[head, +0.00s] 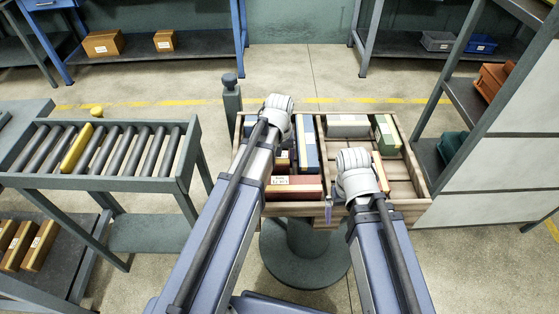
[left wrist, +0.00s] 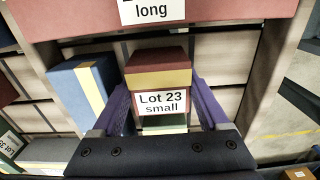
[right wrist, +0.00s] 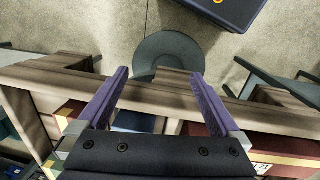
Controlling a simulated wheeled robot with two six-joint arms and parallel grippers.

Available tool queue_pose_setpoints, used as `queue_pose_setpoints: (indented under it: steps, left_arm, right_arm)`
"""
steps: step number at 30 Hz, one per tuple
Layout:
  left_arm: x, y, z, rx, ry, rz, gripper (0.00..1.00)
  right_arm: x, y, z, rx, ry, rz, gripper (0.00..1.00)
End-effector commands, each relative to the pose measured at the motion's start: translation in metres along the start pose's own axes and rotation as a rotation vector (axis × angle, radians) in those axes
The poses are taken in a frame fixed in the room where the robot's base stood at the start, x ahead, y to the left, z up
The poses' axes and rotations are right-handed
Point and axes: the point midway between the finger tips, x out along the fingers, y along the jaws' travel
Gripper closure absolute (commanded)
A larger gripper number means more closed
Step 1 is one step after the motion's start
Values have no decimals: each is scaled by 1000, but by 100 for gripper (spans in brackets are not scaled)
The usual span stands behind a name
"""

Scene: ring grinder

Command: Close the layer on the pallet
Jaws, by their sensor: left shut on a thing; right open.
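The wooden pallet (head: 418,190) has two compartments. In the left one are a blue box (head: 308,140) and a red long box (head: 293,188) at the near edge. The right one holds a grey-white box (head: 347,125), a green box (head: 387,132) and an orange box (head: 381,167). My left gripper (left wrist: 163,80) is shut on the Lot 23 small box (left wrist: 158,75), red with a yellow band, beside the blue box (left wrist: 82,88). My arm mostly hides it in the head view. I cannot tell whether it touches the slats. My right gripper (right wrist: 157,73) is open and empty over the pallet's near edge.
Bare slats (head: 402,172) show in the right compartment. A roller conveyor (head: 110,150) with a yellow piece (head: 77,148) stands left. A grey post (head: 231,97) is behind the pallet's left corner. A shelf rack (head: 470,105) stands close on the right.

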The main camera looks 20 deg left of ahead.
Motion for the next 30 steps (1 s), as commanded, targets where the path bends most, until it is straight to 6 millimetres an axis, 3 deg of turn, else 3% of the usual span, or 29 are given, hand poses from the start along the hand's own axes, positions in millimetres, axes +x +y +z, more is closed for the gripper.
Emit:
queue_pose_setpoints:
  steps: [15,16,22,30]
  left_arm:
    - [11,0,0,0,0,0,100]
    - [11,0,0,0,0,0,21]
    - [10,0,0,0,0,0,0]
    - [9,0,0,0,0,0,0]
  right_arm:
    - [11,-1,-1,0,0,0,0]
    - [10,-1,-1,0,0,0,0]
    - [10,-1,-1,0,0,0,0]
    - [9,-1,0,0,0,0,0]
